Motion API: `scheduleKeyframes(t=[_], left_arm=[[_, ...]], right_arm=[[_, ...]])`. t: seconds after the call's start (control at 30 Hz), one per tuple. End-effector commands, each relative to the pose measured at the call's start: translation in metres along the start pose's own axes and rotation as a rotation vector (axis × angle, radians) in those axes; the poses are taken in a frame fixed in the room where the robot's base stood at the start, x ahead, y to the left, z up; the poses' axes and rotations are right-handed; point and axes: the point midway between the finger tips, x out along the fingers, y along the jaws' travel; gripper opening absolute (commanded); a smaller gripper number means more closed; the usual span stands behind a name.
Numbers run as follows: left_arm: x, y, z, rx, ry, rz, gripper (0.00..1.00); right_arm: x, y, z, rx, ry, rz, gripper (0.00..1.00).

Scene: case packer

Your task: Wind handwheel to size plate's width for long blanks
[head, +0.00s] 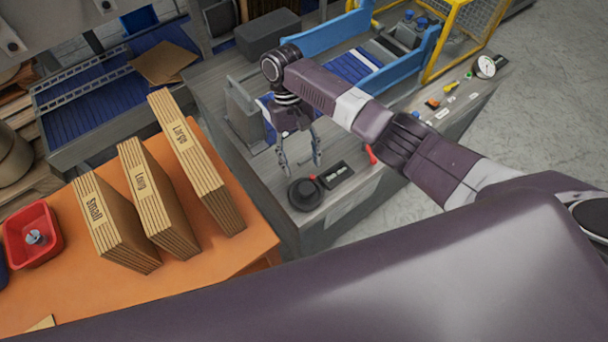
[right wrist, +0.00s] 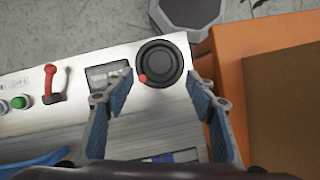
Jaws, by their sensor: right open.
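The black handwheel (head: 305,193) lies flat on the near corner of the grey machine top. In the right wrist view the handwheel (right wrist: 159,63) has a red knob at its lower left rim. Beside it is a dark size plate (head: 337,175) with a pale strip; its markings are too small to read. My right gripper (head: 300,167) points down, open and empty, above the handwheel's near area and apart from it. In the right wrist view the open fingers (right wrist: 160,100) stand either side, short of the wheel. The long blanks (head: 153,190) stand on the orange table. My left gripper is out of view.
Small blanks (head: 117,222) and large blanks (head: 196,160) stand on either side of the long ones. A red tray (head: 59,235) is at the left. A red lever (right wrist: 52,82) and a green button (right wrist: 20,102) sit along the panel. Blue guide rails (head: 325,33) rise behind.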

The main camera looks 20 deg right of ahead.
Motion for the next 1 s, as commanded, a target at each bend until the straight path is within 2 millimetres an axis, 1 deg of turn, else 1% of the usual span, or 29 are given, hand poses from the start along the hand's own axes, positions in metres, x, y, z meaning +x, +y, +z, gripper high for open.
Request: scheduleKeyframes(t=[0.03,0.1,0.2,0.3,0.87,0.97,1.0], left_arm=[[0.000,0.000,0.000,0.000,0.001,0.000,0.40],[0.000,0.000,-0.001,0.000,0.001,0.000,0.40],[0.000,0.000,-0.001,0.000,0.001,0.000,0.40],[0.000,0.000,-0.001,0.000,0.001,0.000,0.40],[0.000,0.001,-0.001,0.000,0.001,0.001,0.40],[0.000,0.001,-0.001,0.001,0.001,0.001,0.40],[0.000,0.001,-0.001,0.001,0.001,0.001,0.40]], right_arm=[[-0.011,0.000,0.000,0.000,0.002,-0.001,0.51],[-0.021,0.000,0.000,0.000,0.001,-0.001,0.51],[-0.032,-0.001,0.000,-0.001,0.001,-0.001,0.51],[-0.038,-0.001,0.000,-0.001,-0.001,0.000,0.51],[-0.039,-0.001,0.000,-0.001,-0.001,0.000,0.51],[-0.031,-0.005,0.002,-0.016,0.004,-0.005,0.51],[-0.024,-0.009,0.004,-0.031,0.010,-0.011,0.51]])
